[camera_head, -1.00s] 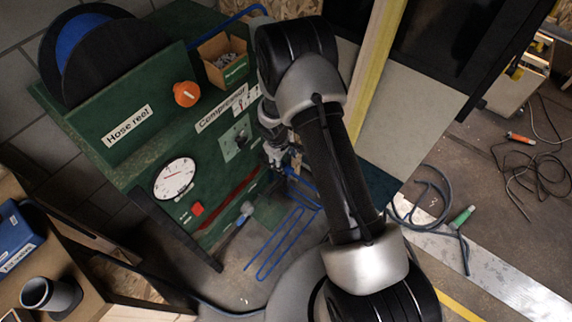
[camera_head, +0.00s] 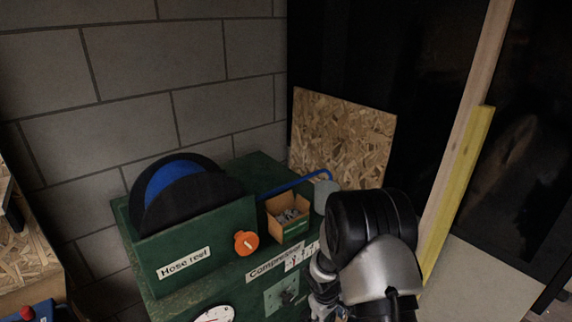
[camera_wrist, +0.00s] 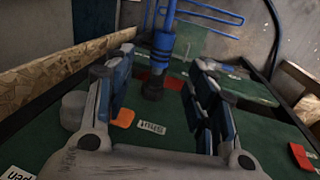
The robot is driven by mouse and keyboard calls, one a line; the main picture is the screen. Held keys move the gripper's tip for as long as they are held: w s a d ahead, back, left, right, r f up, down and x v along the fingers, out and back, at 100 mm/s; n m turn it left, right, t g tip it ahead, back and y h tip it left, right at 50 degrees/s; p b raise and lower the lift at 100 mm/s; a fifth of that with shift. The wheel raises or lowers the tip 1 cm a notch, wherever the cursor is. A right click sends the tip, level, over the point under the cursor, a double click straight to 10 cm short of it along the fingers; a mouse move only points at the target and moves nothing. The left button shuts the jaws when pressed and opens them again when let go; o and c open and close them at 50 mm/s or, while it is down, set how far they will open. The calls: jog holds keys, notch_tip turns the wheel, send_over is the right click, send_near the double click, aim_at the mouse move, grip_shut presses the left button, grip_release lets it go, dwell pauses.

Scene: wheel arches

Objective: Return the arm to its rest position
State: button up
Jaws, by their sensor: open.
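My gripper (camera_wrist: 158,100) is open in the wrist view, its two fingers apart with nothing held between them. A blue hose fitting with a dark tip (camera_wrist: 160,60) shows beyond and between the fingers, near the green panel; I cannot tell its exact distance. In the head view my arm (camera_head: 375,250) stands in front of the right side of the green compressor cabinet (camera_head: 215,240). My gripper is out of the head view, below or behind the arm.
A hose reel (camera_head: 185,195), an orange knob (camera_head: 246,243) and a small cardboard box (camera_head: 288,218) are on the cabinet. An OSB board (camera_head: 342,140) leans behind it. Yellow and wooden planks (camera_head: 455,190) stand at the right. A block wall (camera_head: 150,80) is behind.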

jog(key=s+d+r+m+t, duration=0.15)
jog(key=s+r, duration=0.25)
jog(key=r, duration=0.9)
jog(key=s+r+m, duration=0.2)
jog(key=s+r, duration=0.1)
jog(key=r, duration=0.9)
jog(key=s+r+m, duration=0.1)
jog(key=s+r, duration=0.2)
jog(key=s, duration=0.4)
jog(key=s+a+r+m+t+y, duration=0.1)
jog(key=s+r, duration=0.3)
jog(key=s, duration=0.3)
jog(key=s+a+r+m+y, duration=0.1)
jog(key=s+r, duration=0.3)
jog(key=s, duration=0.3)
jog(key=shift+s+a+t, duration=0.15)
jog(key=shift+a+t, duration=0.05)
jog(key=shift+t, duration=0.15)
